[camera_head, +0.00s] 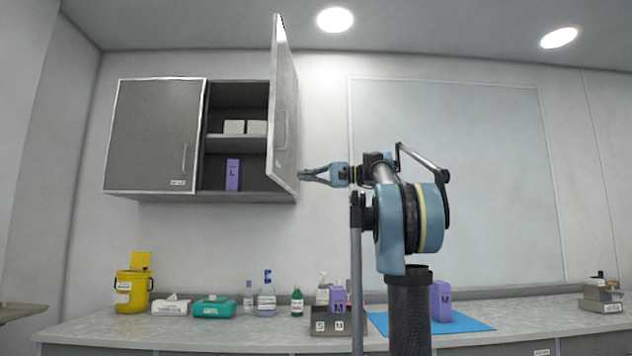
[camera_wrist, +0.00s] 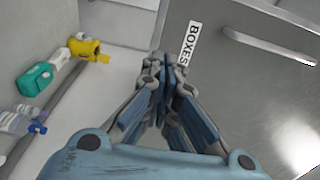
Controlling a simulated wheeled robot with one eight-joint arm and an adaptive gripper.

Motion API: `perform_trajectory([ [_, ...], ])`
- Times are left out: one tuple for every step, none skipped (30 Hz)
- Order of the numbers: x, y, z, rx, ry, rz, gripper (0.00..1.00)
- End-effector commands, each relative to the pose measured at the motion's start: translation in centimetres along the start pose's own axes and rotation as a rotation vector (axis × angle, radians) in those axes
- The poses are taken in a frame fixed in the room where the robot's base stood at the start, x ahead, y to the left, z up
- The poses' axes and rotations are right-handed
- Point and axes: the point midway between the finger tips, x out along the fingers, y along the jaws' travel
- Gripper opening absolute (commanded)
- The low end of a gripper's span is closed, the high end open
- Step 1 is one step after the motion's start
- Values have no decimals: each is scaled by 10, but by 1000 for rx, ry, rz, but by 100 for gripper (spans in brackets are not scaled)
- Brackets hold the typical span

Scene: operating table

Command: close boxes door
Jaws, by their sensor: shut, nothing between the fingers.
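The boxes door (camera_head: 284,110) is the right door of the grey wall cabinet (camera_head: 150,192), and it stands wide open, swung out toward the camera. In the wrist view the door (camera_wrist: 240,80) fills the right side, with its "BOXES" label and a metal handle (camera_wrist: 268,46). My gripper (camera_head: 303,175) is shut and empty at the door's lower right, on its outer face side. In the wrist view my gripper's fingertips (camera_wrist: 163,62) are together close to the label. Whether they touch the door I cannot tell.
Inside the open cabinet are white boxes (camera_head: 245,127) on the shelf and a purple box (camera_head: 233,175) below. The left door (camera_head: 152,135) is closed. The counter (camera_head: 220,335) below holds a yellow bin (camera_head: 131,290), tissue boxes, bottles and a blue mat (camera_head: 450,323).

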Motion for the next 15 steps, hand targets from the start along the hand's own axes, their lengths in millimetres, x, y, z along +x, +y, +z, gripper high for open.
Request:
perform_trajectory([
  [9,0,1,0,-3,0,0],
  [14,0,1,0,-3,0,0],
  [20,0,1,0,-4,0,0],
  [25,0,1,0,-3,0,0],
  [29,0,1,0,-3,0,0],
  [34,0,1,0,-3,0,0],
  [38,0,1,0,-3,0,0],
  [42,0,1,0,-3,0,0],
  [47,0,1,0,-3,0,0],
  [50,0,1,0,-2,0,0],
  [52,0,1,0,-2,0,0],
  [56,0,1,0,-2,0,0],
  [58,0,1,0,-1,0,0],
  [60,0,0,0,-1,0,0],
  [61,0,0,0,-1,0,0],
])
